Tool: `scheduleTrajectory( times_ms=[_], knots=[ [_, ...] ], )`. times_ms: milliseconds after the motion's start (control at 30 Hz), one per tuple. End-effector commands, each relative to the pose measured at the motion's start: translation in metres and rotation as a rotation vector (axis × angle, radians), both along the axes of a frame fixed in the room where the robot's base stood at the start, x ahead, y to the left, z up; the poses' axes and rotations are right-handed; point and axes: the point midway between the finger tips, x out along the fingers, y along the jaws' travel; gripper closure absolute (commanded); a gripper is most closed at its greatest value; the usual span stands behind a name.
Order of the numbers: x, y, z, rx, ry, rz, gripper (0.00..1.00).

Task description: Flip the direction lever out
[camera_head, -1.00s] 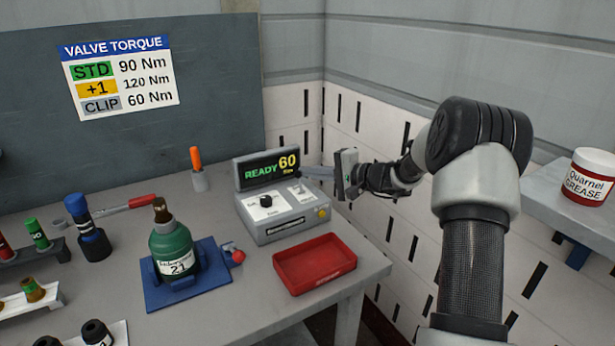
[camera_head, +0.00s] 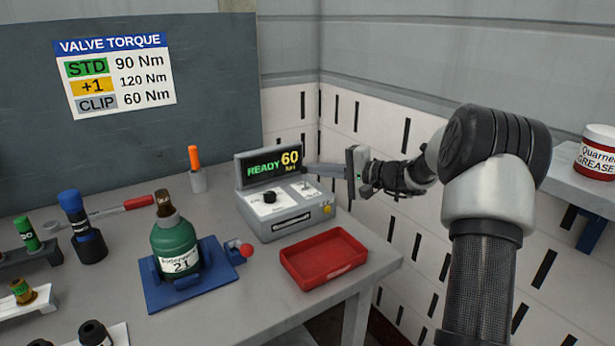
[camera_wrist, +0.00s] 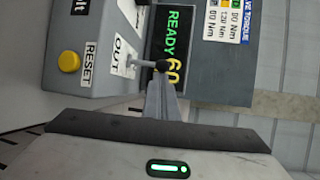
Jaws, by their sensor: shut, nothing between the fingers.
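The direction lever is a short metal stem with a black knob (camera_wrist: 163,66). In the wrist view it stands out from the grey control box (camera_wrist: 85,45), beside the "OUT" label (camera_wrist: 123,55). My gripper (camera_wrist: 158,84) is shut and empty, its fingertips right at the knob; I cannot tell whether they touch it. In the head view my gripper (camera_head: 306,168) reaches in from the right above the control box (camera_head: 285,222), near its screen. The lever is too small there to read its position.
The screen (camera_head: 269,168) reads READY 60. A black dial (camera_head: 269,197) and yellow RESET button (camera_head: 327,210) are on the box. A red tray (camera_head: 324,258) lies in front. A green bottle (camera_head: 175,247) stands in a blue holder at left. The wall is close behind.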

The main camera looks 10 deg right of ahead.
Motion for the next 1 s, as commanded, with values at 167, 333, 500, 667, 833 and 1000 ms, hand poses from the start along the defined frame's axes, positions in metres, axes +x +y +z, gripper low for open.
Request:
scheduleTrajectory(
  times_ms=[167,333,500,667,833,1000],
  knots=[
    [-0.009,-0.007,-0.007,0.0,0.0,0.006,1.0],
    [-0.015,-0.008,-0.009,0.0,0.0,0.007,1.0],
    [-0.019,-0.009,-0.01,0.001,0.001,0.008,1.0],
    [-0.021,-0.01,-0.011,0.001,0.001,0.007,1.0],
    [-0.021,-0.01,-0.01,0.001,0.001,0.007,1.0],
    [-0.02,-0.01,-0.008,0.0,0.001,0.006,1.0]
  ],
)
